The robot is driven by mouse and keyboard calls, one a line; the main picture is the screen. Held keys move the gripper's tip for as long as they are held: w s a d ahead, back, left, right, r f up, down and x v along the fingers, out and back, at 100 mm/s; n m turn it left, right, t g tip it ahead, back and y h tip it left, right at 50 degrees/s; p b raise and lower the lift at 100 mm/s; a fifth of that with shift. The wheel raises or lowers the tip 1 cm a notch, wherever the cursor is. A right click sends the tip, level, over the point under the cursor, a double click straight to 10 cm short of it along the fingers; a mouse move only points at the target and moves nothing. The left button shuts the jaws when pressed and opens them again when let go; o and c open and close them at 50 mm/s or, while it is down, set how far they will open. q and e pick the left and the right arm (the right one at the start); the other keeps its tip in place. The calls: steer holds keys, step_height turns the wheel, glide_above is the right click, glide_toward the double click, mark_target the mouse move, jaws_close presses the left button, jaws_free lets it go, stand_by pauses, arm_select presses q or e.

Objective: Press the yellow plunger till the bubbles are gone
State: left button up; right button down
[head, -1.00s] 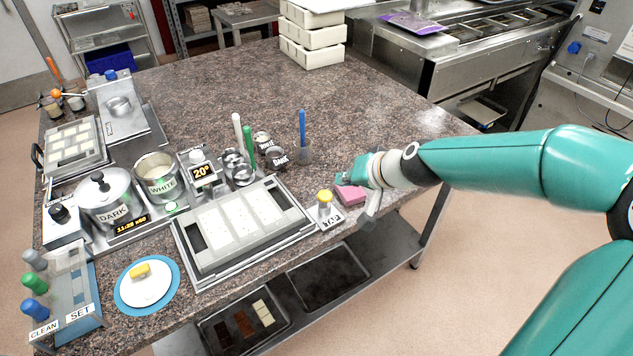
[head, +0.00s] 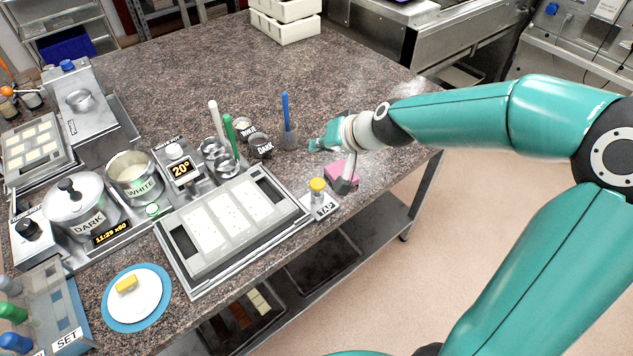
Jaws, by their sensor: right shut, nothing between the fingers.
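The yellow plunger (head: 318,184) stands upright on a small metal base with a TAP label (head: 326,209), at the front right edge of the table. Beside it on the left is a mould frame (head: 182,238) with white filled panels (head: 228,225) that show small dark specks. My right gripper (head: 336,162) is shut and empty, behind and to the right of the plunger and apart from it. It is close to a pink block (head: 343,172), which it partly hides; I cannot tell whether they touch. My left gripper is out of view.
A cup with a blue-handled tool (head: 286,120) stands behind the plunger. Pots labelled DARK (head: 82,208) and WHITE (head: 133,177), small metal bowls and a blue-rimmed plate (head: 113,309) fill the left. The back middle of the tabletop (head: 300,75) is clear.

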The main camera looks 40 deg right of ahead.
mark_target(316, 181)
steer(key=shift+f+b, duration=3.85)
steer(key=shift+f, duration=0.35)
steer(key=shift+f, duration=0.1)
steer(key=shift+f+b, duration=0.25)
steer(key=shift+b, duration=0.15)
steer(key=shift+s+f+b, duration=0.15)
steer(key=shift+f+b, duration=0.85)
steer(key=shift+r, duration=0.1)
steer(key=shift+r+p, duration=1.25)
steer(key=shift+r, duration=0.05)
step_height(316, 181, up, 5)
steer(key=p, duration=0.4)
steer(key=shift+p, duration=0.4)
